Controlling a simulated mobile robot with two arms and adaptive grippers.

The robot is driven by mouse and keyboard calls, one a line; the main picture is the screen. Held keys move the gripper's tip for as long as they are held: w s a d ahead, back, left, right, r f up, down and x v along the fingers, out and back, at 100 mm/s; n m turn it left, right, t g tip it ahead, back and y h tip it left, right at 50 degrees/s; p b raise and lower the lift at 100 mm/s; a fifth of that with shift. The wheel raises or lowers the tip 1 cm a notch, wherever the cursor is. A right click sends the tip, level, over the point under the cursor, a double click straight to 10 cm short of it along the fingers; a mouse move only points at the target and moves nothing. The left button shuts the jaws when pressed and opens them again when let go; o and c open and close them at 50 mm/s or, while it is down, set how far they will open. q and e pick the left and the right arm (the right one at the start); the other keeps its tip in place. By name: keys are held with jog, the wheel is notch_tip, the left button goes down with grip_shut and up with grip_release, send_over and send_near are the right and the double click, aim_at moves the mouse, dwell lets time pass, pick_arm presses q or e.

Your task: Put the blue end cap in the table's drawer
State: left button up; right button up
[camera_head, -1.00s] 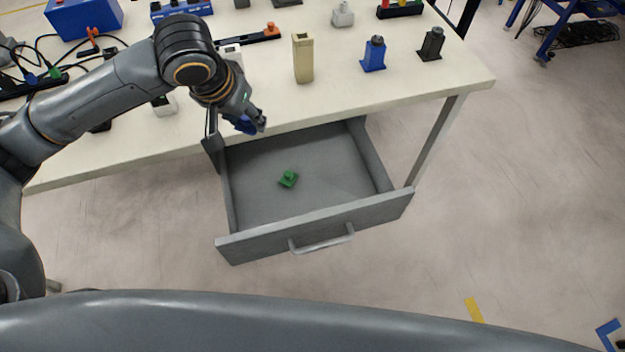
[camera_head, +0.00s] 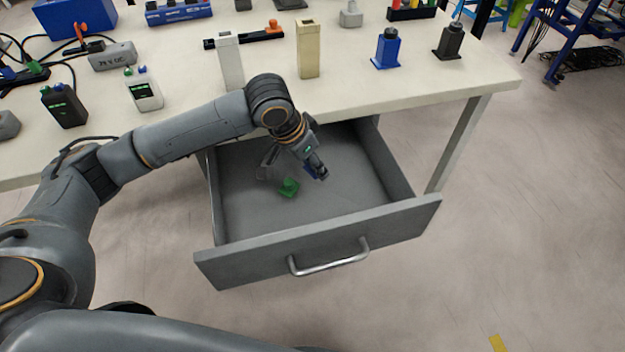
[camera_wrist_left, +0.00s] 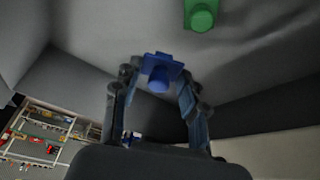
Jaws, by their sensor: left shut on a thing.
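The blue end cap (camera_wrist_left: 160,72) is between the fingers of my left gripper (camera_wrist_left: 157,80) in the left wrist view. In the head view my left gripper (camera_head: 316,170) is inside the open drawer (camera_head: 240,200), shut on the cap, of which only a little blue shows. A green piece (camera_head: 288,187) lies on the drawer floor, just left of the gripper; it also shows in the left wrist view (camera_wrist_left: 200,14). I cannot tell whether the cap touches the floor. My right gripper is out of view.
The drawer's front panel (camera_head: 320,240) with its metal handle (camera_head: 330,262) stands towards me. The table top (camera_head: 350,90) holds a beige post (camera_head: 308,50), a white post (camera_head: 230,62), a blue piece (camera_head: 387,50) and a black piece (camera_head: 449,42). Drawer floor right of the gripper is free.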

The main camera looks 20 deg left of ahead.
aim_at(309, 171)
pick_arm(q)
notch_tip(309, 171, down, 4)
jog(key=shift+f+b, duration=0.15)
jog(key=shift+b, duration=0.4)
jog(key=shift+f, duration=0.15)
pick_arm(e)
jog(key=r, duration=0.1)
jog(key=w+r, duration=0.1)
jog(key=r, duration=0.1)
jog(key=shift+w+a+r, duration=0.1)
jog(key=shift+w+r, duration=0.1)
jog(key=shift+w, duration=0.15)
pick_arm(q)
jog(key=o, duration=0.6)
jog(key=shift+f, duration=0.1)
jog(key=o, duration=0.4)
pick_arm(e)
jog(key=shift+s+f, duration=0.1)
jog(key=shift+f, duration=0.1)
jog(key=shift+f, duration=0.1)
